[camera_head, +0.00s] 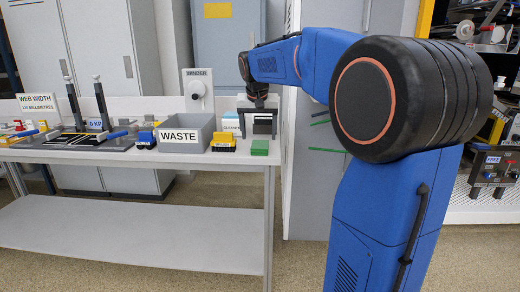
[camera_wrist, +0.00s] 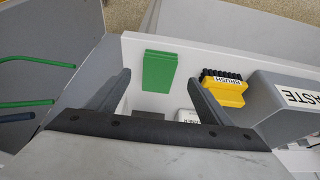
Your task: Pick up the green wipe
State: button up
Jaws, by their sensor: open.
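The green wipe (camera_head: 260,148) is a flat green block lying on the white table near its right end. In the wrist view the green wipe (camera_wrist: 160,71) lies near the table edge, in line with the gap between my fingers. My gripper (camera_wrist: 157,79) is open and empty, one finger to each side of that gap. In the head view my gripper (camera_head: 261,127) hangs above the table, a little behind the wipe and apart from it.
A yellow brush (camera_head: 223,142) lies left of the wipe; it also shows in the wrist view (camera_wrist: 225,88). A grey WASTE bin (camera_head: 185,134) stands farther left. A cleaner box (camera_head: 231,122) is behind. Floor lies beyond the table's right edge.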

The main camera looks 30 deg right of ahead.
aim_at(260, 146)
jog(key=shift+d+x, duration=0.1)
jog(key=shift+x, duration=1.55)
jog(key=shift+d+x, duration=0.15)
jog(key=shift+x, duration=1.5)
jog(key=shift+w+r, duration=0.15)
jog(key=c, duration=1.2)
notch_tip(260, 146, up, 10)
